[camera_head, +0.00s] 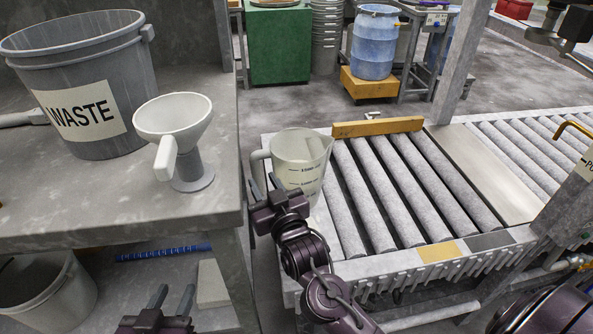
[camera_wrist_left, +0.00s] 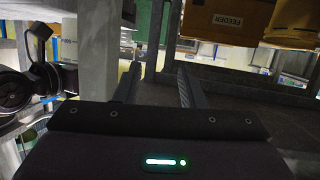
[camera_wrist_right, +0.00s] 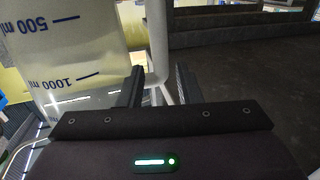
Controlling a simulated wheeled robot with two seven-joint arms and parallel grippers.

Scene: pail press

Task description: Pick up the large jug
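The large jug (camera_head: 301,165), whitish and translucent with volume marks, stands upright at the near left end of the roller conveyor. Its handle (camera_head: 259,155) points left. My right gripper (camera_head: 264,188) is low beside the jug's handle side. In the right wrist view the jug (camera_wrist_right: 65,60) fills the left, and its pale handle (camera_wrist_right: 158,45) runs down between the two fingers, with a gap on both sides. My left gripper (camera_head: 172,298) is open and empty below the bench at the lower left. Its fingers also show apart in the left wrist view (camera_wrist_left: 160,85).
A grey WASTE pail (camera_head: 85,80) and a white funnel-shaped vessel (camera_head: 173,125) stand on the grey bench (camera_head: 60,200) at left. A narrow gap separates bench and conveyor.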

